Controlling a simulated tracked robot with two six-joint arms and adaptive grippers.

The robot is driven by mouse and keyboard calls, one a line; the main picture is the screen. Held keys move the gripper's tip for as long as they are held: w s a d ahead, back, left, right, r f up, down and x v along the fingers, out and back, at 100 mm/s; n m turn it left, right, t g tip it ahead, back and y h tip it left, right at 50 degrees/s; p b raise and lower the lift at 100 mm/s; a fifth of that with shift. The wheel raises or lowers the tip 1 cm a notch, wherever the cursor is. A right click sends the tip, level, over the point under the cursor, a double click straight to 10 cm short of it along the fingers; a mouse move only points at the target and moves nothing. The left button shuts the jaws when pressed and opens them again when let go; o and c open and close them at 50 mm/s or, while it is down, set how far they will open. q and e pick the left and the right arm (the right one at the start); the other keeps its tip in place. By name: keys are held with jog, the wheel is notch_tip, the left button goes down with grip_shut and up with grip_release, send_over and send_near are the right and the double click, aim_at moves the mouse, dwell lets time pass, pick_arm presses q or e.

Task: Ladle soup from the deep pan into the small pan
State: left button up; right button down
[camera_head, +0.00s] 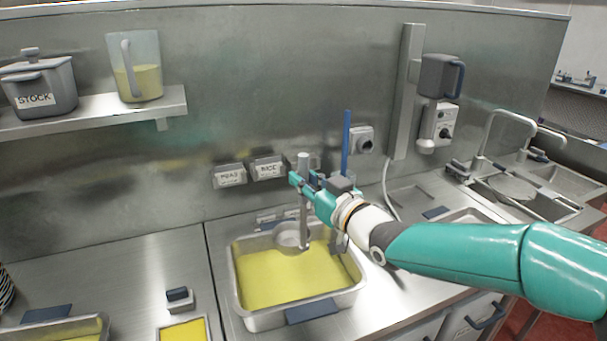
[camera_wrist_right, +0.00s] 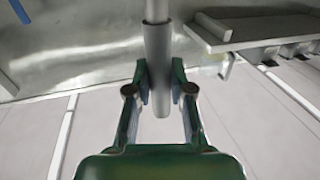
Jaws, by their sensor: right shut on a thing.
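The deep pan (camera_head: 262,318) is a rectangular steel pan of yellow soup (camera_head: 290,275) in the middle of the head view. My right gripper (camera_head: 305,182) is above the pan's back part, shut on the upright grey handle of the ladle (camera_head: 304,215). The handle also stands between the fingers (camera_wrist_right: 160,92) in the right wrist view. The ladle's round bowl (camera_head: 291,235) is at the back of the pan; I cannot tell whether it holds soup. A small pan (camera_head: 207,325) with yellow contents is cut off at the bottom edge, left of the deep pan. My left gripper is out of view.
Another pan with yellow contents (camera_head: 60,330) is at the bottom left. A shelf (camera_head: 95,115) holds a STOCK pot (camera_head: 40,88) and a jug (camera_head: 135,70). The left counter is mostly clear.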

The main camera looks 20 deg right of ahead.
aim_at(306, 234)
notch_tip(306, 234, down, 14)
jog(key=b, duration=1.3)
jog(key=shift+r, duration=0.25)
notch_tip(306, 234, up, 14)
jog(key=p, duration=0.8)
jog(key=shift+s, duration=0.15)
jog(key=shift+f, duration=0.2)
